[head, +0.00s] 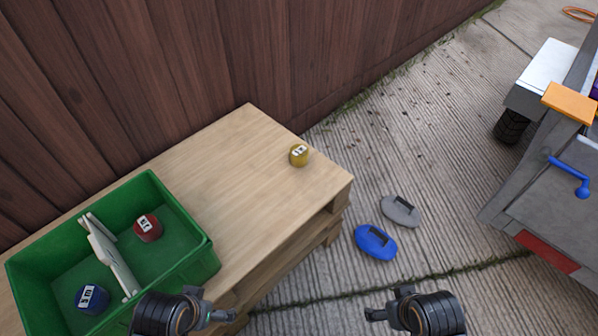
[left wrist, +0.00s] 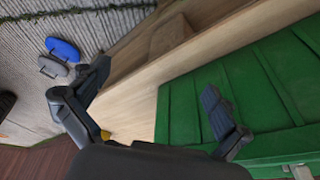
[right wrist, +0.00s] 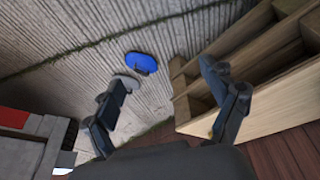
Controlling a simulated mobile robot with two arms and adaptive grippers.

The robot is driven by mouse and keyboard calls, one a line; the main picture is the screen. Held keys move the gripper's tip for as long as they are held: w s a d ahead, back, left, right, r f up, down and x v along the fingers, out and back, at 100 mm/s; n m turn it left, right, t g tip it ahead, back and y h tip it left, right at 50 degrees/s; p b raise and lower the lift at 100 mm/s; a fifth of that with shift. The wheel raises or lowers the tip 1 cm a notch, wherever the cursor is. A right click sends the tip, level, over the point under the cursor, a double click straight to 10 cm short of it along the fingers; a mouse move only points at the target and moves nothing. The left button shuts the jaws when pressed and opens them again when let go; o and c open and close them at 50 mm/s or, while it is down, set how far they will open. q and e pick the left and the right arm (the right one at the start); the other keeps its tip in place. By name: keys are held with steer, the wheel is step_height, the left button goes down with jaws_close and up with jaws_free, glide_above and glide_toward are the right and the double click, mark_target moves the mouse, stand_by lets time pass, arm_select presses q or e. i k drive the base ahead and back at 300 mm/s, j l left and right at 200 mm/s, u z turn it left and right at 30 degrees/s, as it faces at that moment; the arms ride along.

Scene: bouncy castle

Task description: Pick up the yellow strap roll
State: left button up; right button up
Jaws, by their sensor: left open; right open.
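The yellow strap roll (head: 298,155) stands on the wooden table (head: 230,150) near its far right corner, with a white label on it. A small part of the yellow roll (left wrist: 105,135) shows in the left wrist view, mostly hidden behind my left gripper. My left gripper (head: 222,304) is open and empty near the table's front edge, beside the green crate. It also shows in the left wrist view (left wrist: 160,95). My right gripper (head: 385,303) is open and empty over the concrete, right of the table. It also shows in the right wrist view (right wrist: 170,85). Both are well apart from the roll.
A green crate (head: 205,262) on the table holds a red roll (head: 148,228), a blue roll (head: 91,298) and a white divider (head: 108,255). Blue (head: 376,242) and grey (head: 401,211) handled discs lie on the concrete. A grey cart (head: 550,190) stands right; a wooden wall (head: 200,70) stands behind.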

mark_target(299, 153)
steer(key=k+j+u, duration=0.15)
steer(key=u, duration=0.2)
steer(key=k+j+u, duration=0.15)
steer(key=j+u, duration=0.5)
steer(key=z, duration=1.3)
steer(key=l+u, duration=0.15)
steer(key=u, duration=1)
steer(key=i+l+u, duration=0.1)
steer(key=l+u, duration=0.25)
steer(key=l, duration=0.35)
steer(key=l+u, duration=0.4)
steer(key=l, duration=0.35)
steer(key=k+l+u, duration=0.1)
steer(key=l+u, duration=0.25)
steer(key=l, duration=0.35)
steer(key=k+l, duration=0.1)
steer(key=l, duration=0.45)
